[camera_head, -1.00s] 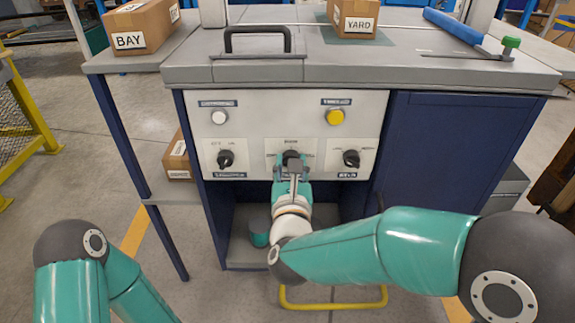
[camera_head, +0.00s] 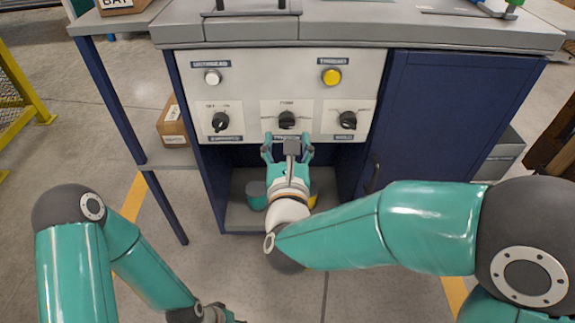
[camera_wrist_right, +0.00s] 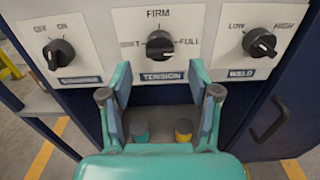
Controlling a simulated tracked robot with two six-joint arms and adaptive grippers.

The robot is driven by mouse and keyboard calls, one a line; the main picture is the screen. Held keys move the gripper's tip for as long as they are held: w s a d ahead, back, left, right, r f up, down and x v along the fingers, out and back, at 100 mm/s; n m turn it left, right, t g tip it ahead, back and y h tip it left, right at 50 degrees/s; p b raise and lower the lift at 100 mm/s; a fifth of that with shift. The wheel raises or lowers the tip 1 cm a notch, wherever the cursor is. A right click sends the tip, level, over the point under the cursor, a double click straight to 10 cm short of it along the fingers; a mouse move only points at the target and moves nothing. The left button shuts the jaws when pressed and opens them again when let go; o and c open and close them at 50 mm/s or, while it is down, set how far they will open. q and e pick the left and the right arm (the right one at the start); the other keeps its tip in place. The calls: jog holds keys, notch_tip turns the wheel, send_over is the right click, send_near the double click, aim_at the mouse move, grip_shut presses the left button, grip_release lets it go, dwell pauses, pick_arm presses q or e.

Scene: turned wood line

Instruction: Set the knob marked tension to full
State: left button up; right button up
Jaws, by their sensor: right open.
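The black tension knob (camera_head: 287,120) is the middle of three on the pale panel. It also shows in the right wrist view (camera_wrist_right: 159,46), above its TENSION label, with FIRM above and FULL on the right; the left mark is partly hidden. Its grip bar lies roughly level, along the line toward FULL; I cannot tell which end is the pointer. My right gripper (camera_head: 288,145) is open and empty just below and in front of the knob, apart from it. In the wrist view its fingers (camera_wrist_right: 160,93) are spread wide. My left gripper (camera_head: 208,316) is barely visible at the bottom edge.
An off/on knob (camera_wrist_right: 59,52) sits left and a low/high knob (camera_wrist_right: 259,42) right, close to my fingers. Above are a white button (camera_head: 212,77) and a yellow button (camera_head: 331,77). A blue cabinet door (camera_head: 430,120) is right of the panel. An open bay lies below.

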jog(key=s, duration=0.7)
jog(key=shift+s, duration=0.25)
jog(key=shift+f, duration=0.1)
